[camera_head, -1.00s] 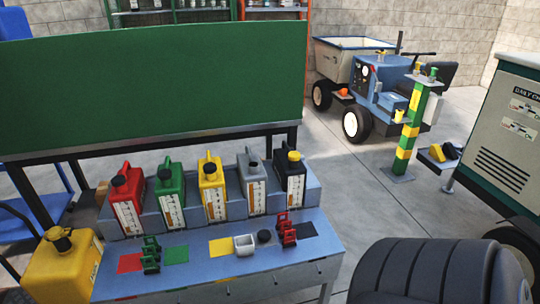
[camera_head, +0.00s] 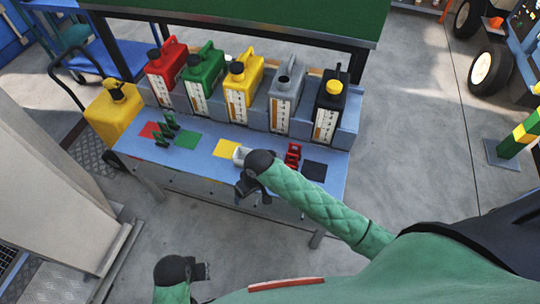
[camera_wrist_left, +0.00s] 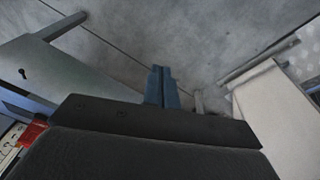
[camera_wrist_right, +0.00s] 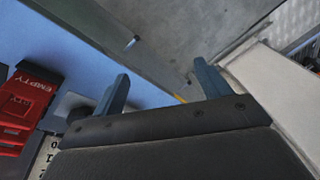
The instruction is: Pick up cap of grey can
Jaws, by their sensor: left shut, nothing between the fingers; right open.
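The grey can (camera_head: 284,105) stands on the raised rack behind the workbench top, with an open spout and no cap on it. My right gripper (camera_head: 246,189) is over the bench's front edge, in front of the white cup. It is open and empty in the right wrist view (camera_wrist_right: 162,88). My left gripper (camera_head: 203,271) is low in front of the bench, shut and empty, with fingers together in the left wrist view (camera_wrist_left: 162,86).
A red can (camera_head: 166,74), green can (camera_head: 202,82), yellow can (camera_head: 240,84) and black can (camera_head: 327,112) share the rack. A green stand (camera_head: 166,130) stands on the bench top. A large yellow can (camera_head: 112,115) is left of the bench. A pale cabinet (camera_head: 45,170) is at left.

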